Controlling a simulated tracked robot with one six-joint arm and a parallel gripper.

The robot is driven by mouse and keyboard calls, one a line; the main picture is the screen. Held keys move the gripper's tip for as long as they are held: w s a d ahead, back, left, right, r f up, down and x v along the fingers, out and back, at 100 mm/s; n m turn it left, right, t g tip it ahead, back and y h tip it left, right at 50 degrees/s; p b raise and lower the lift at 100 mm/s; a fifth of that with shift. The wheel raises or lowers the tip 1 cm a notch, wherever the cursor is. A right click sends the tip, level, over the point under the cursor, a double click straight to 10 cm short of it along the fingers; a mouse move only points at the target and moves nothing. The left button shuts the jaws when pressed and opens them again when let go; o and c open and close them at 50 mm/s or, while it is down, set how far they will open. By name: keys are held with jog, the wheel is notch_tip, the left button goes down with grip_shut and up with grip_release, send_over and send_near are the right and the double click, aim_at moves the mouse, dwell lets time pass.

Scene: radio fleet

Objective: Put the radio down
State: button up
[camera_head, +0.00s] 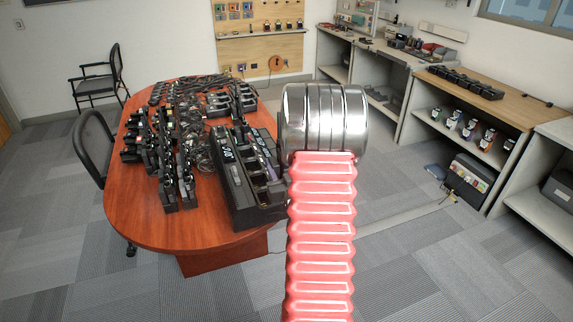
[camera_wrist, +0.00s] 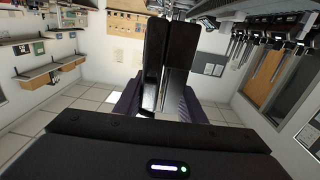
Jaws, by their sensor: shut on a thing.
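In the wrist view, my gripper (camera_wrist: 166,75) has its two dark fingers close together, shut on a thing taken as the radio. The radio is dark against dark fingers, so its outline and tilt cannot be told. In the head view, my red ribbed arm with its silver end cylinder blocks the sight of the gripper and radio. The brown oval table (camera_head: 150,225) stands left of my arm. A black multi-slot charger (camera_head: 245,185) sits at its right edge, with radios in some slots. More black radios (camera_head: 165,165) stand in rows on the table's left side.
Tangled black cables (camera_head: 200,150) lie mid-table. The table's front end is bare. A chair (camera_head: 92,140) touches the left side. Shelves (camera_head: 480,130) line the right wall, holding a row of black items (camera_head: 465,82). The carpet between is mostly clear.

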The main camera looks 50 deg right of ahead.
jog(key=w+a+n+t+y, duration=0.1)
jog(key=w+a, duration=0.4)
jog(key=a, duration=1)
jog(key=w+a+n+t+y, duration=0.1)
jog(key=w+a+n+y, duration=0.2)
jog(key=a, duration=1.2)
jog(key=w+a+n+y, duration=0.2)
jog(key=w+a+y, duration=0.4)
jog(key=a, duration=0.9)
jog(key=shift+w+a+t, duration=0.4)
jog(key=shift+w, duration=0.1)
jog(key=shift+d, duration=0.1)
